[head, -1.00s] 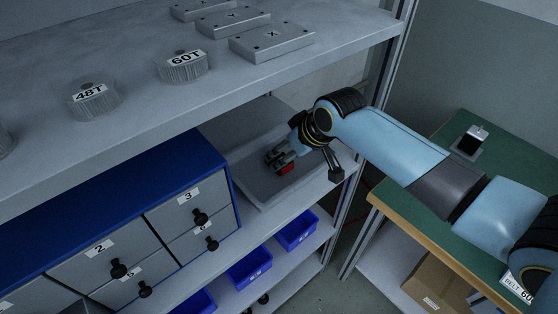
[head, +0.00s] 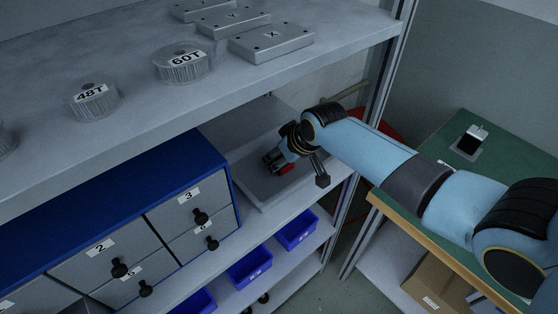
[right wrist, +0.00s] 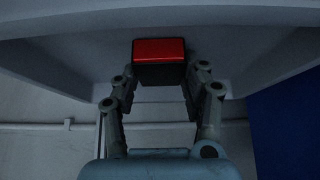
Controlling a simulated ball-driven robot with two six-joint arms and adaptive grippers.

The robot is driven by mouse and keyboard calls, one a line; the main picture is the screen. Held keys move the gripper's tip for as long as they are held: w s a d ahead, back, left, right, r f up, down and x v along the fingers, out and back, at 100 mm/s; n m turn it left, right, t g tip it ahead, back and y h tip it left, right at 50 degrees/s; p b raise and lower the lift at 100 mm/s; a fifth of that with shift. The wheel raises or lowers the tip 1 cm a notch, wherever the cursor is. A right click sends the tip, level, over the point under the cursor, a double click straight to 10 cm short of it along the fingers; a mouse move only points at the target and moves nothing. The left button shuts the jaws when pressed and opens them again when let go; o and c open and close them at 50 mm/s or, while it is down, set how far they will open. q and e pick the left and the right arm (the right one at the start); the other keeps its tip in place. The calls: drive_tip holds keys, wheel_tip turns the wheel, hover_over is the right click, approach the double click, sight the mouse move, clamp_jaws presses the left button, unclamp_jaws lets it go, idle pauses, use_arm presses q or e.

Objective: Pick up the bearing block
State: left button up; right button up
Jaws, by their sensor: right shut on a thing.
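The bearing block seems to be the dark block with a red face (right wrist: 159,52) in the right wrist view, held between my fingertips. In the head view only a small red part of it (head: 286,169) shows beside the fingers. My right gripper (head: 274,162) is shut on it, inside or just over the grey tray (head: 258,196) on the middle shelf. I cannot tell whether the block touches the tray floor. The gripper also shows in the right wrist view (right wrist: 160,85), one finger on each side of the block. My left gripper is not in view.
The upper shelf (head: 140,135) hangs close above the tray, with labelled gears and metal plates on it. A blue drawer cabinet (head: 120,195) stands left of the tray. A shelf post (head: 385,75) is close to my arm. A green-topped bench (head: 490,180) stands at right.

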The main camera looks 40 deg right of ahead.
drive_tip(key=shift+c, duration=1.4)
drive_tip(key=shift+r, duration=0.15)
